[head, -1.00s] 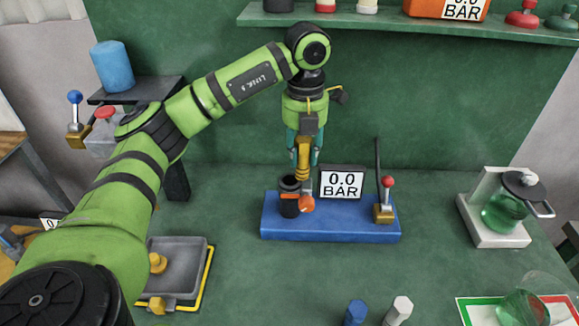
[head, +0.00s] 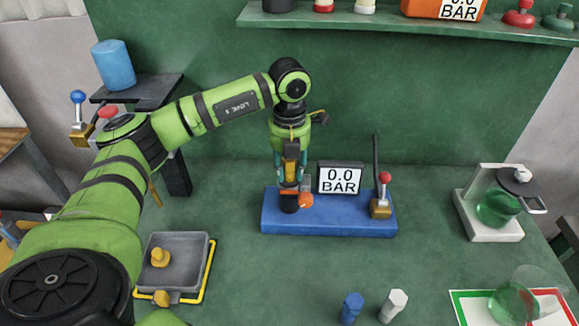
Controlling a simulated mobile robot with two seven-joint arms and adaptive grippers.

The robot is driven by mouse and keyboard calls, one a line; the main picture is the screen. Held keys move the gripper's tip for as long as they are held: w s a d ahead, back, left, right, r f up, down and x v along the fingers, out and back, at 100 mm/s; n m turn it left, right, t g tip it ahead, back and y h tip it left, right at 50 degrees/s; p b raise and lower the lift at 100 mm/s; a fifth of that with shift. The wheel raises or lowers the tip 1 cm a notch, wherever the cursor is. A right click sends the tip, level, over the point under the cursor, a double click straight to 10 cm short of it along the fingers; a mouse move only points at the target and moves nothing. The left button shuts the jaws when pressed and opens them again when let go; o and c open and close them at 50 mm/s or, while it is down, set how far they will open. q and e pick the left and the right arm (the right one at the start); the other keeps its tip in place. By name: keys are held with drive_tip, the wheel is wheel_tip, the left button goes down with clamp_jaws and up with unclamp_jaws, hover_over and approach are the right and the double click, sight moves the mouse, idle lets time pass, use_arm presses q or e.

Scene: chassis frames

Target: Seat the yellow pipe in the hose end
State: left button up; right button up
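My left gripper (head: 290,184) points down over the left end of the blue base. Its fingers are closed around the yellow pipe (head: 291,168), which shows between them. The black hose end (head: 289,204) stands on the blue base (head: 335,222) directly below the gripper, and its upper part is hidden by the fingers. An orange part (head: 305,200) sits just right of the hose end. I cannot tell whether the pipe's lower end is inside the hose end or only above it. My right gripper is not in view.
A 0.0 BAR display (head: 340,179) and a red-knobbed lever (head: 382,197) stand on the base, right of the gripper. A grey tray (head: 195,273) with yellow pieces lies front left. Blue (head: 352,307) and white (head: 394,304) pieces stand in front. A green-liquid jug (head: 497,207) stands right.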

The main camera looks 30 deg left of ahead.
use_arm(q)
drive_tip(key=shift+o, duration=0.8)
drive_tip(key=shift+r, duration=0.45)
wheel_tip(320, 180, up, 7)
drive_tip(key=shift+f+b, duration=0.1)
drive_tip(key=shift+b, duration=1.1)
wheel_tip(320, 180, up, 3)
drive_tip(key=shift+r+p, duration=0.15)
drive_tip(key=shift+p, duration=0.15)
drive_tip(key=shift+r, duration=0.65)
